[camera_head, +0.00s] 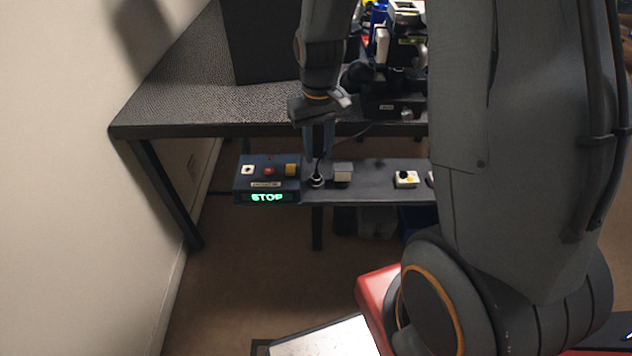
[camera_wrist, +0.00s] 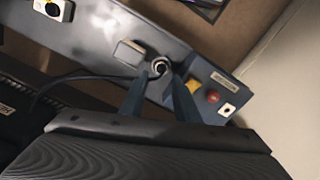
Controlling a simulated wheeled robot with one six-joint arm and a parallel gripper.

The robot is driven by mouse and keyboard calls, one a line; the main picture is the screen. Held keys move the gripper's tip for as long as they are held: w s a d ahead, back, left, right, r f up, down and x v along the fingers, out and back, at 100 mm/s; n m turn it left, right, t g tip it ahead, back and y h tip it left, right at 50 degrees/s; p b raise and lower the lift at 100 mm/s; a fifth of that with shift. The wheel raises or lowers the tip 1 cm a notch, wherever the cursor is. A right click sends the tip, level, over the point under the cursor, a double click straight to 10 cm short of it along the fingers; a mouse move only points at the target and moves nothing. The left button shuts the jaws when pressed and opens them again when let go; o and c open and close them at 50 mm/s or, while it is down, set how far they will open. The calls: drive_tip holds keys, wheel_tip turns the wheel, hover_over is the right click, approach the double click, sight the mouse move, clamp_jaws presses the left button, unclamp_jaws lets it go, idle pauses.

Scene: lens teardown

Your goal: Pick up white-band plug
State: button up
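A small round dark plug with a pale ring (camera_head: 317,181) stands on the narrow grey shelf, just right of the control box. In the wrist view the plug (camera_wrist: 159,67) shows as a dark round top with a whitish ring, between the ends of my gripper's blue fingers. My gripper (camera_head: 319,156) points down over the plug in the head view. In the wrist view my gripper (camera_wrist: 161,78) has its fingers apart, with a gap on each side of the plug. I cannot tell how far the fingertips are above it.
A control box (camera_head: 267,181) with a green STOP display and buttons is close left of the plug. A white switch unit (camera_head: 406,179) sits further right. A dark cable (camera_wrist: 60,83) runs near the plug. The textured table (camera_head: 210,105) lies behind.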

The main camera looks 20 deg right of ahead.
sight(317, 176)
drive_tip(key=shift+a+f, duration=0.2)
drive_tip(key=shift+f, duration=3.8)
clamp_jaws()
